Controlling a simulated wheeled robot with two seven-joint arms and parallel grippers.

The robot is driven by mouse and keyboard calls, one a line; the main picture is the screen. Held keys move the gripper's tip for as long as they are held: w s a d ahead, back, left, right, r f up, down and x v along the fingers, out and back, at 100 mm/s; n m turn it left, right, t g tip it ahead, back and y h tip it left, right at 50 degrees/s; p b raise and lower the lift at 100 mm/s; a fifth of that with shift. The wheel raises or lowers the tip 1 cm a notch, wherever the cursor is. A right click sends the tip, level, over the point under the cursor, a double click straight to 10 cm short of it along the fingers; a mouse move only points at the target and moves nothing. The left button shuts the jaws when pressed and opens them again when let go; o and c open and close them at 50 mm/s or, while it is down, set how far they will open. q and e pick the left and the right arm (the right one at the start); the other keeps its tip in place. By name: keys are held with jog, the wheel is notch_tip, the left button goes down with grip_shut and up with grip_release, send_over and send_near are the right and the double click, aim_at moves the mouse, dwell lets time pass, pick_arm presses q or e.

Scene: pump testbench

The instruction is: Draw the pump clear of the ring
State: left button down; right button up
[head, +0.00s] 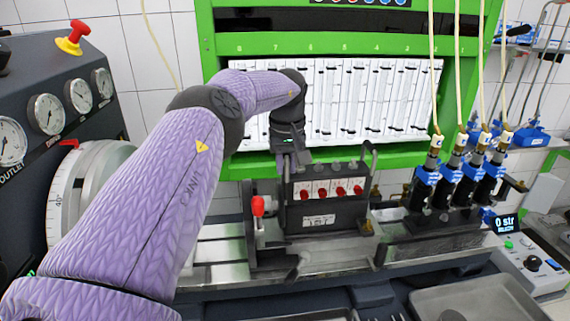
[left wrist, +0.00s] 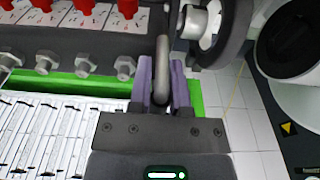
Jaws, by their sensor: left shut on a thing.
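The pump (head: 328,212) is a dark block with a row of red knobs on its front and a loop handle at each end. It stands on the bench rail and also shows in the left wrist view (left wrist: 90,42). My left gripper (head: 291,160) is shut on the pump's left handle; in the left wrist view its purple fingers (left wrist: 161,82) sit on both sides of the grey bar. A dark ring (left wrist: 235,35) stands beside the pump's end. A pale round nose (left wrist: 196,22) reaches from the pump to the ring; how deep it sits is hidden. My right gripper is out of view.
A red-knobbed lever (head: 258,206) stands left of the pump. Several black injectors with blue clamps (head: 455,180) stand to the right. A green-framed gauge panel (head: 365,100) rises behind. Bare rail (head: 335,259) shows in front. A grey tray (head: 480,300) lies front right.

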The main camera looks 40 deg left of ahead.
pick_arm(q)
jog(key=shift+w+d, duration=0.3)
jog(key=shift+w, duration=0.15)
jog(key=shift+c, duration=2.4)
grip_release()
jog(key=shift+s, duration=0.1)
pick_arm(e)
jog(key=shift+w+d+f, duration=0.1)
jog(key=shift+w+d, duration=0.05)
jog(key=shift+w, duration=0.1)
